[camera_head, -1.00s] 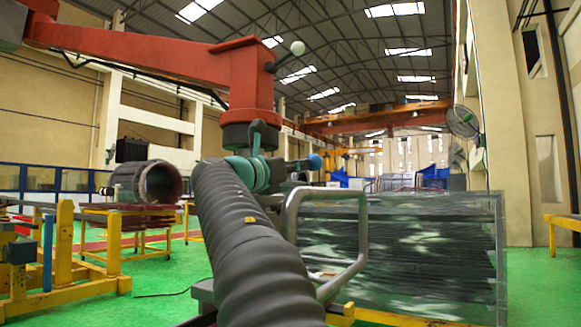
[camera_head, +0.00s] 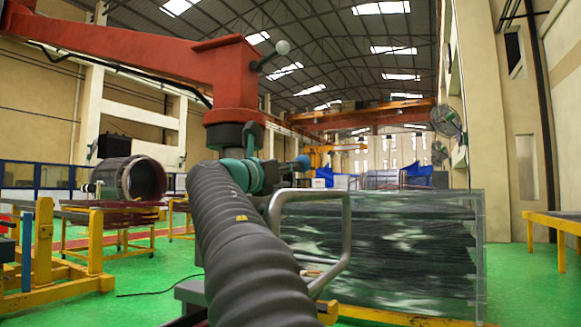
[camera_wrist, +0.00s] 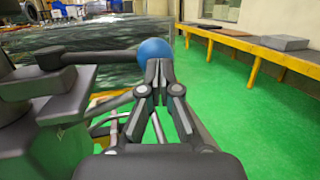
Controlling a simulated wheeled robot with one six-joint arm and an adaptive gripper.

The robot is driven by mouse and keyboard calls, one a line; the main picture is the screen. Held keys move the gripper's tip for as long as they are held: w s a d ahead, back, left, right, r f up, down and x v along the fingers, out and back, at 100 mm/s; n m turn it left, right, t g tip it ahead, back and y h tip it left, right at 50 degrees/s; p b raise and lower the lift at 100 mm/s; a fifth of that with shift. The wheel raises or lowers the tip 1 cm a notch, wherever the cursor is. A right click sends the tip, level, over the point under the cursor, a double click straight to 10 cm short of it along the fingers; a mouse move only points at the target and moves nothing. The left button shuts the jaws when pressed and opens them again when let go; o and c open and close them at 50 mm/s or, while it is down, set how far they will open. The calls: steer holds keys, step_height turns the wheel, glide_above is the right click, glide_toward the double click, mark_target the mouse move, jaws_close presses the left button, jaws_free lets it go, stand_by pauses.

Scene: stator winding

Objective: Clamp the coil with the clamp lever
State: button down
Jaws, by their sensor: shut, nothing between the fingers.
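A dark clamp lever (camera_wrist: 90,58) with a blue ball knob (camera_wrist: 155,50) reaches in from the left in the wrist view. The blue knob also shows in the head view (camera_head: 303,162), just beyond my arm. My gripper (camera_wrist: 157,68) is shut and empty. Its fingertips overlap the lower part of the knob in the picture; I cannot tell whether they touch it. In the head view my gripper is mostly hidden behind my own arm. I cannot single out the coil with certainty.
A glassy block of dark strands (camera_head: 385,250) stands on a yellow base, with a grey tube handle (camera_head: 345,235) before it. A red overhead arm (camera_head: 232,75) hangs above. A yellow table (camera_wrist: 270,45) stands right. Green floor (camera_wrist: 240,115) between is clear.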

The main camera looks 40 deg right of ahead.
steer(key=s+b+v, duration=0.1)
steer(key=v, duration=1.3)
steer(key=shift+s+d, duration=0.15)
steer(key=shift+s, duration=0.1)
